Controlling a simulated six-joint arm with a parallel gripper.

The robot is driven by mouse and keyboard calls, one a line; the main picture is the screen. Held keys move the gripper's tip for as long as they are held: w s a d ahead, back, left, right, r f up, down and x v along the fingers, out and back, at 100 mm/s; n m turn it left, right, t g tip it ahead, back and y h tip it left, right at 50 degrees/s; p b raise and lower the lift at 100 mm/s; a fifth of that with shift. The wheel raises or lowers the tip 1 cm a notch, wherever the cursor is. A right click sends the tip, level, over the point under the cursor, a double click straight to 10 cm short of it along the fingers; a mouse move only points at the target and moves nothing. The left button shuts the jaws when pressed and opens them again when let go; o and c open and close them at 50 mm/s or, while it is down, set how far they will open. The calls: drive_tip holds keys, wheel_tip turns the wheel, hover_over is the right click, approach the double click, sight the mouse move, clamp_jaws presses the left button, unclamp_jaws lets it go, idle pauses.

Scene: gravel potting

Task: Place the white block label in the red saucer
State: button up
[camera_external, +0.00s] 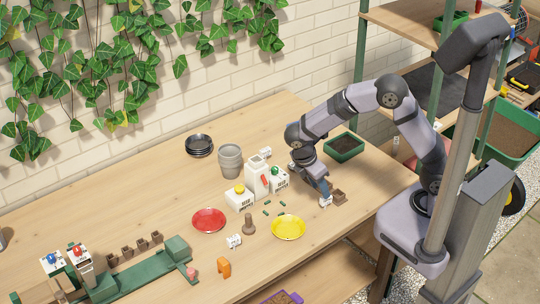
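The red saucer (208,221) lies on the table left of centre and looks empty. Several small white blocks with dark marks are in view. One white block (325,201) is right at the fingertips of my gripper (325,194), which points down at the right of the table. A second white block (234,241) lies in front of the red saucer, to its right. A third white block (266,152) is at the back, near the grey pots. The fingers are too small to tell whether they are shut on the block.
A yellow saucer (289,228) lies between my gripper and the red saucer. A brown block (339,197) is close beside the gripper. White dispensers (257,176), a brown peg-like piece (249,224) and small green pieces (267,211) stand or lie mid-table. A green tray (343,147) is behind.

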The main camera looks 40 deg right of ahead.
sight(325, 203)
drive_tip(key=shift+s+p+x, duration=0.1)
drive_tip(key=shift+p+x, duration=0.15)
drive_tip(key=shift+x, duration=0.6)
drive_tip(key=shift+s+p+x, duration=0.15)
drive_tip(key=shift+p+x, duration=0.1)
drive_tip(key=shift+x, duration=0.6)
drive_tip(key=shift+p+x, duration=0.45)
drive_tip(key=shift+x, duration=1.6)
clamp_jaws()
